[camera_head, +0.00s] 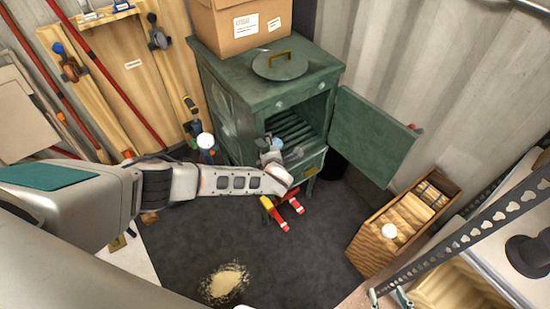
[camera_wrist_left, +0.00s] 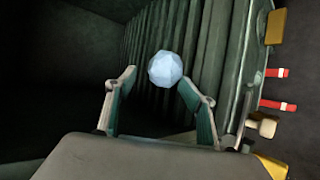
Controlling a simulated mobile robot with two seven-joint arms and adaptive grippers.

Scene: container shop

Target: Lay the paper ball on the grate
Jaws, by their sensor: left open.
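The paper ball (camera_wrist_left: 165,69) is pale, faceted and bluish in the left wrist view. It shows just beyond the fingertips of my left gripper (camera_wrist_left: 156,86), against the dark slats of the grate (camera_wrist_left: 210,42). The fingers are spread on either side below it; I cannot tell whether either touches it. In the head view my left gripper (camera_head: 284,154) reaches into the open green stove (camera_head: 230,105), at the near end of the grate (camera_head: 292,128). My right gripper (camera_head: 388,298) shows only its parted fingertips at the bottom edge.
The stove door (camera_head: 372,137) stands open to the right. A cardboard box (camera_head: 240,25) and a round lid (camera_head: 280,65) are on top. Red-handled tongs (camera_head: 282,213) lie before the stove. A wooden crate (camera_head: 372,249) stands right. Sawdust (camera_head: 225,283) lies on the floor.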

